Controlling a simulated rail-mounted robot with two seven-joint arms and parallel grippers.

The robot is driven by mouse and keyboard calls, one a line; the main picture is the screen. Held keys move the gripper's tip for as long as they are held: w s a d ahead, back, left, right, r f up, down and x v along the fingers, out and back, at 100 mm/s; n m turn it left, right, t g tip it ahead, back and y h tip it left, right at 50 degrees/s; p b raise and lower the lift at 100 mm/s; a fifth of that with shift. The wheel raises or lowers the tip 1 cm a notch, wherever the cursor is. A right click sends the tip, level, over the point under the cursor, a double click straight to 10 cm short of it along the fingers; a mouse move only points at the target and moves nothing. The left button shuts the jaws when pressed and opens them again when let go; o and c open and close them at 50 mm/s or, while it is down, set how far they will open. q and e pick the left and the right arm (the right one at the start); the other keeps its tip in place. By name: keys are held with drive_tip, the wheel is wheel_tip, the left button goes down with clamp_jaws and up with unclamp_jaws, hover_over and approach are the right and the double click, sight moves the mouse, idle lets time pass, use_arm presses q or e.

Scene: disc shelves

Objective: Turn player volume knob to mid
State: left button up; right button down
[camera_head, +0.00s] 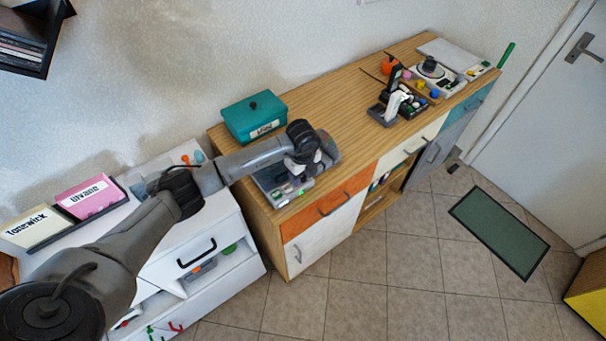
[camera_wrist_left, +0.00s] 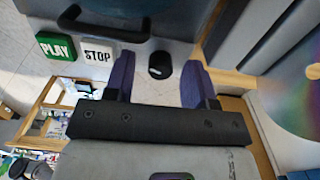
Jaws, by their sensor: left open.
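The player (camera_head: 267,184) is a flat grey device on the near end of the wooden cabinet in the head view, partly hidden by my left arm. In the left wrist view its short black knob (camera_wrist_left: 160,65) stands on the grey panel, with a green PLAY button (camera_wrist_left: 57,47) and a white STOP button (camera_wrist_left: 98,55) to its left. My left gripper (camera_wrist_left: 160,82) is open, with its dark purple fingers on either side of the knob and a gap showing on both sides. In the head view my left gripper (camera_head: 301,168) is over the player. My right gripper is not in view.
A teal lidded box (camera_head: 254,118) stands behind the player on the wooden cabinet (camera_head: 345,115). Devices with coloured parts, including a turntable-like one (camera_head: 450,78), stand at its far end. A white cabinet (camera_head: 205,240) with an open drawer is at left. A shiny disc (camera_wrist_left: 300,85) shows at right in the wrist view.

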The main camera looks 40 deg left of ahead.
use_arm(q)
drive_tip(key=shift+f, duration=0.1)
drive_tip(key=c, duration=0.9)
drive_tip(key=m, duration=0.4)
drive_tip(key=shift+m, duration=0.4)
drive_tip(key=o, duration=0.9)
drive_tip(key=shift+n, duration=0.3)
